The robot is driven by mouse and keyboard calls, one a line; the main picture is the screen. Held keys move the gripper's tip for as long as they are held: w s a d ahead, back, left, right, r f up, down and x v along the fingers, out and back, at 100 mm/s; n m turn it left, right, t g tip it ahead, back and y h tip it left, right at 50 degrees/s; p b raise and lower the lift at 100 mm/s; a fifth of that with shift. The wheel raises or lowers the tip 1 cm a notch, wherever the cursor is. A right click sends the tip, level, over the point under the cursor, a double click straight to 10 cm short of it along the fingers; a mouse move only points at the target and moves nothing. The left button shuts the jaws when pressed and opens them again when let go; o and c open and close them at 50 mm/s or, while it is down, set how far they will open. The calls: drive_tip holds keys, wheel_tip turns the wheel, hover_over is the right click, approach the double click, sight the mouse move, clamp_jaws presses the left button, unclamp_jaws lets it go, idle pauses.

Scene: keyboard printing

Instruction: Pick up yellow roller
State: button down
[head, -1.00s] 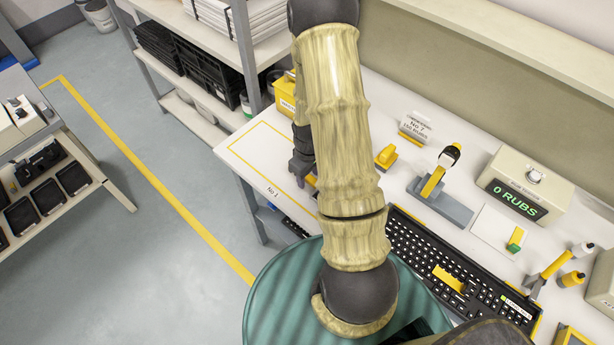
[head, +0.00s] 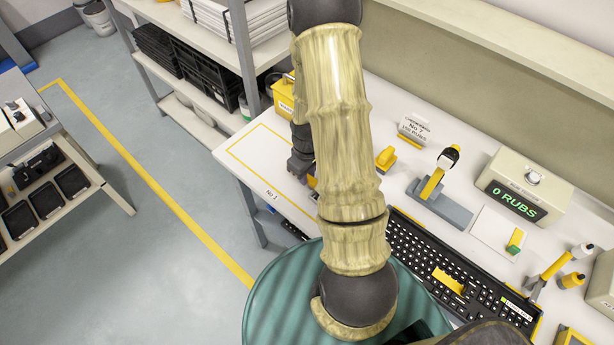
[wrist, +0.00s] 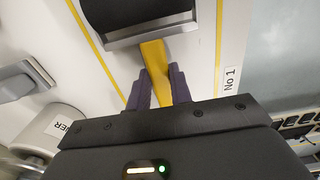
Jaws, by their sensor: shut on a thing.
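The yellow roller has a yellow handle (wrist: 155,62) and a wide dark cylinder in a grey frame (wrist: 152,20) in the wrist view. My gripper (wrist: 156,88) is shut on the handle, with its two dark fingers on either side. The cylinder lies beyond the fingertips, over the white table inside the yellow outline. Whether it touches the table I cannot tell. In the head view my gripper (head: 300,165) is over the table's left end by the No 1 label, partly hidden by my arm. The roller is mostly hidden there.
A black keyboard (head: 410,248), a grey stand with a yellow-handled tool (head: 435,182), a counter box reading 0 RUBS (head: 528,180) and a small yellow block (head: 386,157) stand to the right. A yellow container (head: 284,97) is at the back left.

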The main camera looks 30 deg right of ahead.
wheel_tip(320, 180, up, 9)
drive_tip(key=shift+f+b, duration=0.15)
drive_tip(key=shift+b, duration=0.2)
idle(0.3)
drive_tip(key=c, duration=1.8)
unclamp_jaws()
clamp_jaws()
